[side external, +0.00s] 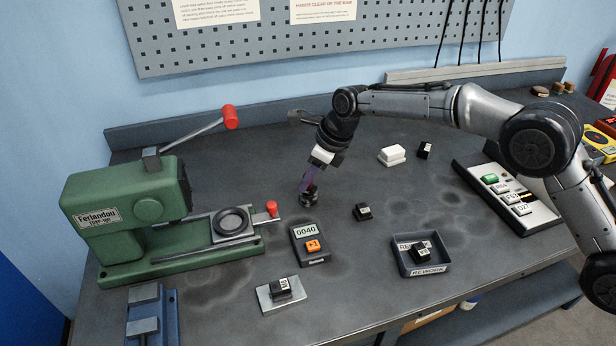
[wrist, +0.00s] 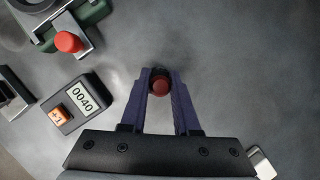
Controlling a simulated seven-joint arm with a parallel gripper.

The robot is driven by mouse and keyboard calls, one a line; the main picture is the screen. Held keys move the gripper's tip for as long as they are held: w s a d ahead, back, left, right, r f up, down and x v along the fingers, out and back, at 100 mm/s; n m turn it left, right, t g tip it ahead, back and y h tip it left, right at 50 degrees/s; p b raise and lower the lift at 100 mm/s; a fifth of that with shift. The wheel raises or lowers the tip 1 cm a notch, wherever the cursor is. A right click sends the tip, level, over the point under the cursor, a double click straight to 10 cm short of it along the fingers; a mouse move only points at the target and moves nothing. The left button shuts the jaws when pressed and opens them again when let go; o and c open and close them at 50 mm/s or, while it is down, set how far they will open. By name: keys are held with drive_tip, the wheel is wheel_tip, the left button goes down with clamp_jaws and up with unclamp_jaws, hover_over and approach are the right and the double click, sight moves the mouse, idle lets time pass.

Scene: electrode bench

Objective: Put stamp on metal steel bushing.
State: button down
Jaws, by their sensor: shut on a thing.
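My gripper (side external: 307,184) points down over the bench in the middle of the side view. Its two purple fingers (wrist: 160,88) are closed on a small dark piece with a round red top (wrist: 160,86), which looks like the stamp. The dark lower part of the stamp (side external: 309,198) shows under the fingers at bench level; I cannot tell whether it touches the bench. A dark metal ring (side external: 231,221), likely the steel bushing, lies on the sliding plate of the green press, left of my gripper. Only part of the ring shows in the wrist view's top left corner.
The green press (side external: 125,210) has a red-tipped lever (side external: 230,117) and a red slide knob (side external: 272,208). A counter (side external: 311,245) reading 0040 stands near my gripper. Small dark blocks, a rework tray (side external: 421,268) and a button panel (side external: 508,200) stand around.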

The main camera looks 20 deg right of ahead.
drive_tip(key=c, duration=0.6)
unclamp_jaws()
drive_tip(key=shift+f, duration=0.1)
drive_tip(key=shift+c, duration=0.2)
drive_tip(key=v, duration=1.2)
